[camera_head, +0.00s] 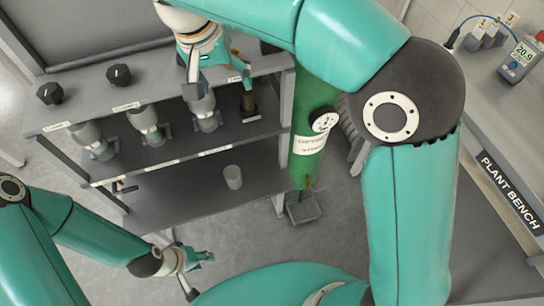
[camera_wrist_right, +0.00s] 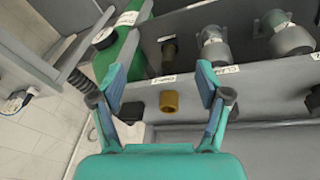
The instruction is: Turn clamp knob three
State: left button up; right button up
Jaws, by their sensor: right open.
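My right gripper (camera_head: 212,85) is over the top panel of the grey rack; it also shows in the right wrist view (camera_wrist_right: 158,98), open and empty. A brass knob (camera_wrist_right: 168,101) shows between its fingers. A dark ribbed round piece (camera_wrist_right: 229,96) shows just outside the right-hand finger, below a clamp label (camera_wrist_right: 228,70); I cannot tell for sure whether it is a clamp knob or part of my gripper. In the head view two black knobs, one at left (camera_head: 50,93) and one nearer the middle (camera_head: 119,74), stand on the panel. My left gripper (camera_head: 197,273) is open, low over the floor.
The rack (camera_head: 190,145) holds several grey cylindrical fittings under the panel. A clear cup (camera_head: 232,177) stands on its lower shelf. A green cylinder (camera_head: 308,140) with a gauge stands to the right. The plant bench (camera_head: 500,130) is at far right.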

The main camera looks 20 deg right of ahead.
jog(key=s+d+f+g, duration=0.1)
jog(key=d+f, duration=0.3)
jog(key=f, duration=0.8)
jog(key=s+d+f+g+y+b, duration=0.1)
jog(key=s+d+f+g, duration=0.1)
jog(key=f, duration=1)
jog(key=shift+d+f+g, duration=0.35)
jog(key=shift+d+g, duration=0.25)
jog(key=shift+d, duration=0.35)
